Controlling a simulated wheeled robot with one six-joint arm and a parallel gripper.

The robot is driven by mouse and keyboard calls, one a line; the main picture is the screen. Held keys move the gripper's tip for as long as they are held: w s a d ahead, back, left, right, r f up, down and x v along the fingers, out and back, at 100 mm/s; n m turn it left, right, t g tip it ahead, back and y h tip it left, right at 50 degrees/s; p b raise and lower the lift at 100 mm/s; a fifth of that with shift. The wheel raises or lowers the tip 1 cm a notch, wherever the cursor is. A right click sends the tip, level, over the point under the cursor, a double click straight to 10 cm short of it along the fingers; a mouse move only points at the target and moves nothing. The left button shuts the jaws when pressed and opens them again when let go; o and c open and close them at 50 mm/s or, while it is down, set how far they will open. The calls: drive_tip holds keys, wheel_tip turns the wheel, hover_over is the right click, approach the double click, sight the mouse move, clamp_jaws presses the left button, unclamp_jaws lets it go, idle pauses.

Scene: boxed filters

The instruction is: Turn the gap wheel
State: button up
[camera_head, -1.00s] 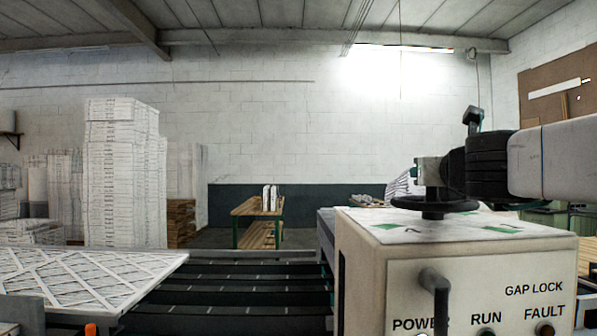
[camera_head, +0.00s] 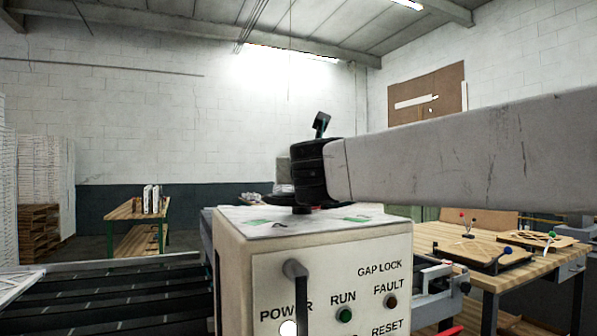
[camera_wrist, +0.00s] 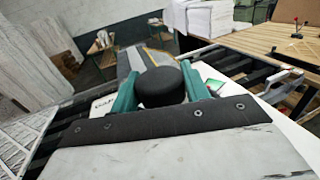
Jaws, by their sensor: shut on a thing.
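The gap wheel (camera_head: 262,199) is a black handwheel lying flat on a short post on top of the cream control box (camera_head: 240,240). Its right part is hidden behind my wrist in the head view. In the wrist view, a round black knob (camera_wrist: 160,92) stands between the teal fingers of my gripper (camera_wrist: 160,78), which are shut on it. I take this knob as part of the wheel. The fingers are mostly hidden in the head view.
The box front has a grey handle (camera_head: 297,270) and labels including GAP LOCK, POWER, RUN and FAULT. A dark slatted conveyor (camera_head: 110,300) runs at left. A wooden workbench (camera_head: 440,237) with small items stands at right. Pallets and white stacks stand at far left.

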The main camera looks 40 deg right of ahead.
drive_tip(key=shift+r, duration=0.3)
drive_tip(key=o, duration=1.3)
drive_tip(key=shift+f, duration=0.1)
drive_tip(key=shift+o, duration=0.2)
drive_tip(key=v, duration=0.7)
drive_tip(key=shift+s+a, duration=0.25)
drive_tip(key=shift+s, duration=0.05)
